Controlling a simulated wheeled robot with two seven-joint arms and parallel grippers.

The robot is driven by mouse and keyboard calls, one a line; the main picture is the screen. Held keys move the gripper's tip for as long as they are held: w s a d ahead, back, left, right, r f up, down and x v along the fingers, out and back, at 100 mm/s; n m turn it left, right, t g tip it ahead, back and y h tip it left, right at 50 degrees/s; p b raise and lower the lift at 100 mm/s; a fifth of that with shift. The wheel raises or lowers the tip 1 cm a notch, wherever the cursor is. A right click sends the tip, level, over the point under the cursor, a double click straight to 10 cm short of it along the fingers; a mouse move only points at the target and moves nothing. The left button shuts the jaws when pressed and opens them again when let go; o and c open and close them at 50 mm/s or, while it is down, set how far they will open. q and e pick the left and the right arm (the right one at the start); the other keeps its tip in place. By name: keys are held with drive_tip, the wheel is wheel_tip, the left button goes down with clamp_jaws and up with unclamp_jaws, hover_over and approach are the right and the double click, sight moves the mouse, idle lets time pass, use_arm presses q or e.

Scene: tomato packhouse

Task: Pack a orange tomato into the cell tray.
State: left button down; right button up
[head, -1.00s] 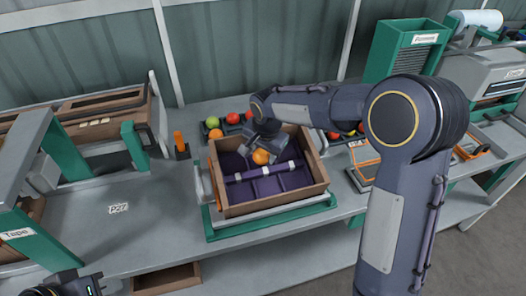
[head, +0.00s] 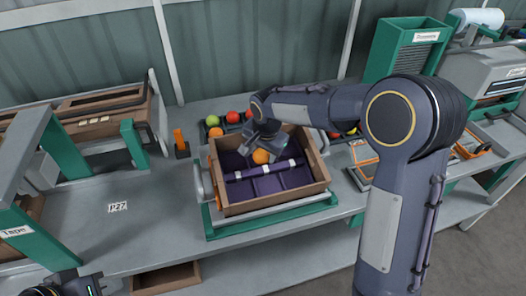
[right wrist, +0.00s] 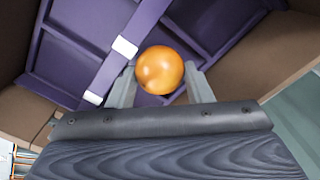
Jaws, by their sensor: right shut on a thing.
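An orange tomato (head: 260,156) is inside the brown-walled box that holds the purple cell tray (head: 270,186). My right gripper (head: 263,148) reaches down into the box and is shut on the tomato. In the right wrist view the tomato (right wrist: 160,70) sits between the two grey fingers, beside a purple bar with white bands (right wrist: 124,47). Whether it touches the tray floor cannot be told. My left gripper (head: 70,284) shows only in part at the bottom left corner; its fingers are not clear.
Red and green tomatoes (head: 232,117) lie behind the box, and another orange one (head: 215,132) is at its back left corner. A green hopper (head: 405,60) stands at the right.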

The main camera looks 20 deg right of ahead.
drive_tip(key=shift+f, duration=0.15)
drive_tip(key=o, duration=0.8)
drive_tip(key=p+v, duration=0.6)
drive_tip(key=v, duration=0.5)
drive_tip(key=shift+p, duration=0.3)
idle(0.5)
